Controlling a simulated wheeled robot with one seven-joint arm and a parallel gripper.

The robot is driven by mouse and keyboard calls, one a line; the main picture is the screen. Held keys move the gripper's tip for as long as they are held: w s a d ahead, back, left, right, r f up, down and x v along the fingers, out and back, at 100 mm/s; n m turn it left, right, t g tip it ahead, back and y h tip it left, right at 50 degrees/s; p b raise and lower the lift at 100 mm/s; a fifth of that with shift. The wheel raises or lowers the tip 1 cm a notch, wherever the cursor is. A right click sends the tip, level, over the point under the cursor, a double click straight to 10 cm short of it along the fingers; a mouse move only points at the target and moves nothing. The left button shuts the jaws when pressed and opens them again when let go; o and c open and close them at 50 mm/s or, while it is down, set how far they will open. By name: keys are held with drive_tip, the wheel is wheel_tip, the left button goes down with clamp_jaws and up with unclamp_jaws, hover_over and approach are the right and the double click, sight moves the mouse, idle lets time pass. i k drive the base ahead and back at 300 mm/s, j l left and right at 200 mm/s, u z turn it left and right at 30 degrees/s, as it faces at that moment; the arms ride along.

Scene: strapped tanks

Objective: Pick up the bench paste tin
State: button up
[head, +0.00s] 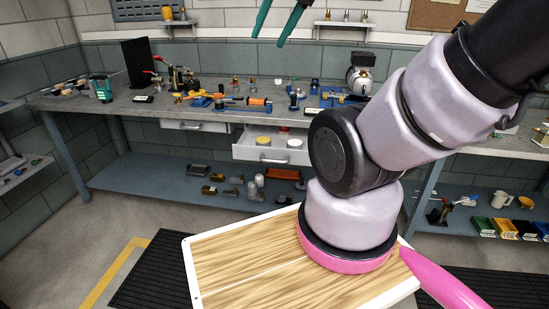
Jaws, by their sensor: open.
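My gripper (269,39) shows at the top edge as two green fingers. They are apart with nothing between them, high above the workbench in the picture. The open drawer (258,154) under the bench top holds a flat yellow round tin (263,140), a pale round item (294,143) and a small red item (284,129). These look like tins, but I cannot read labels, so I cannot tell which is the bench paste tin. My gripper is well apart from them.
The workbench (130,103) carries several tools and fittings, with a black upright panel (138,63) at left. A second drawer (187,125) is left of the open one. The lower shelf (140,178) holds several parts. Colored bins (505,228) stand at right.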

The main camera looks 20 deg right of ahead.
sight(293, 143)
drive_tip(key=i+l, duration=0.7)
drive_tip(key=l, duration=0.1)
